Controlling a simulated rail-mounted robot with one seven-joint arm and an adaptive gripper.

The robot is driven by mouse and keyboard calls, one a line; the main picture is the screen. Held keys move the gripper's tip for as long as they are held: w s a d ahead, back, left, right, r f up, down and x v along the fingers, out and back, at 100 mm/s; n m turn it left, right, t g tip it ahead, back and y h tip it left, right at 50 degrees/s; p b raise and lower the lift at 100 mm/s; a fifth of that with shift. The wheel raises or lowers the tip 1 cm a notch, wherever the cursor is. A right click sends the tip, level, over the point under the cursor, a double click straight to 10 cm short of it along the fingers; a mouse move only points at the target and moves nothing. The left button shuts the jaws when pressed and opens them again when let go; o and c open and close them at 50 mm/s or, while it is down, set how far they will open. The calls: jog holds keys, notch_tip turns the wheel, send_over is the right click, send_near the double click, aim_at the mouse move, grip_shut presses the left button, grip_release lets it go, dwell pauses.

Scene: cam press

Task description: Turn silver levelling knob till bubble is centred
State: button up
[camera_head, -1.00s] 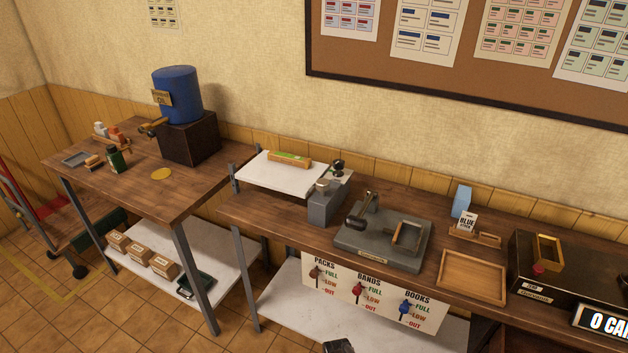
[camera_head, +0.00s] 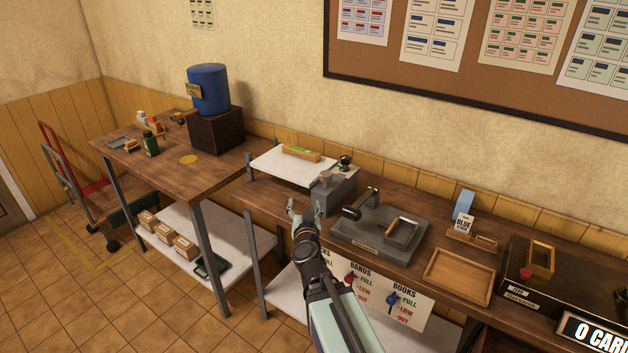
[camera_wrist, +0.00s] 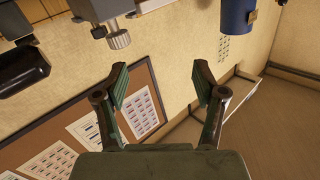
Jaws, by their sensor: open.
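The silver knob (camera_head: 325,178) sits on top of a grey block at the left end of the press bench. It shows knurled in the inverted wrist view (camera_wrist: 119,40). The spirit level (camera_head: 301,153), a wooden bar with a green vial, lies on a white slab (camera_head: 272,164) behind. Its bubble is too small to read. My gripper (camera_head: 305,207) is open and empty, in front and to the left of the grey block. In the wrist view the spread fingers (camera_wrist: 160,73) are apart from the knob, which lies above and left of the gap.
A black-knobbed part (camera_head: 345,162) stands at the slab's right end. The press with its lever (camera_head: 362,203) is right of the grey block, then a wooden tray (camera_head: 459,276). A blue drum (camera_head: 209,90) stands on the left bench. The gap between the benches is clear.

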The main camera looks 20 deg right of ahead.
aim_at(325, 178)
jog(key=s+d+g+h, duration=0.1)
jog(key=d+h, duration=0.3)
jog(key=d, duration=0.1)
jog(key=shift+m, duration=0.3)
jog(key=b+x, duration=0.2)
jog(key=x, duration=1.4)
jog(key=shift+w+a+r+b, duration=0.1)
jog(key=shift+w+b, duration=0.05)
jog(key=shift+b, duration=0.15)
jog(key=c, duration=1.2)
